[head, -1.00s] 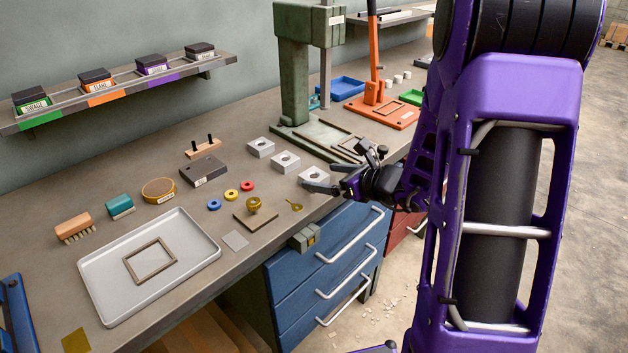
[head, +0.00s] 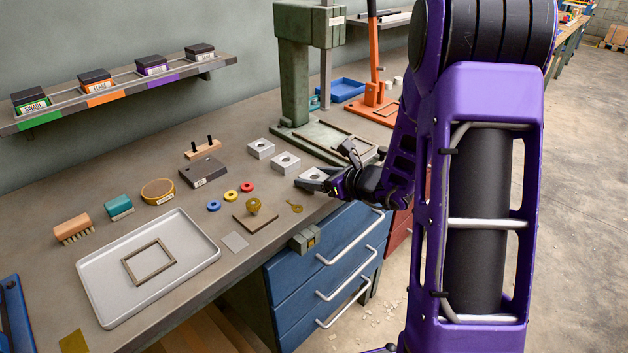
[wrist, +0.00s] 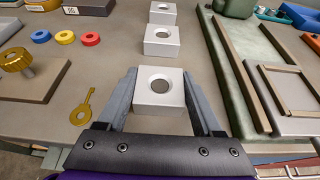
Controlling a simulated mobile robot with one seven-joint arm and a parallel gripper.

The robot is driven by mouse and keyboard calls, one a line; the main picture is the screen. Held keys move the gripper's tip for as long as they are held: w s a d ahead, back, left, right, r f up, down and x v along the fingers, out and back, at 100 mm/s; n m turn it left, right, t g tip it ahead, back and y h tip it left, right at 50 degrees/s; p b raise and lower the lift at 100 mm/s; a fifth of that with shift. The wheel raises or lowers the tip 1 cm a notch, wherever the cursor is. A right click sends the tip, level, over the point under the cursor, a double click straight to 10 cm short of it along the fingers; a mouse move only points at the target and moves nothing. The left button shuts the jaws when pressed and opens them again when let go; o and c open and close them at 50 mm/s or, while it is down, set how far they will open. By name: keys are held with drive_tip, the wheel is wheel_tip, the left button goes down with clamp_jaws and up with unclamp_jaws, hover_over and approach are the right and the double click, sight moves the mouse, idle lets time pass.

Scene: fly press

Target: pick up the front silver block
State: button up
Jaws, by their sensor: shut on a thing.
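The front silver block (wrist: 161,102) is a square block with a round hole in its top. In the wrist view it sits between the two fingers of my gripper (wrist: 163,98), which is shut on it. In the head view my gripper (head: 318,181) is at the bench's front edge and partly covers this block (head: 313,174). The block looks to be at or close to the bench top; I cannot tell whether it touches. Two more silver blocks stand behind it in a row, the middle one (wrist: 161,40) and the back one (wrist: 162,13).
The green press (head: 300,85) with its base stands just right of the blocks. A brass key (wrist: 83,107) and a brown plate (wrist: 30,80) with a brass knob lie to the left. Blue, yellow and red rings (head: 247,187) lie beyond. A white tray (head: 88,268) is at the front left.

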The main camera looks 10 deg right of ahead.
clamp_jaws()
drive_tip(key=shift+r, duration=0.1)
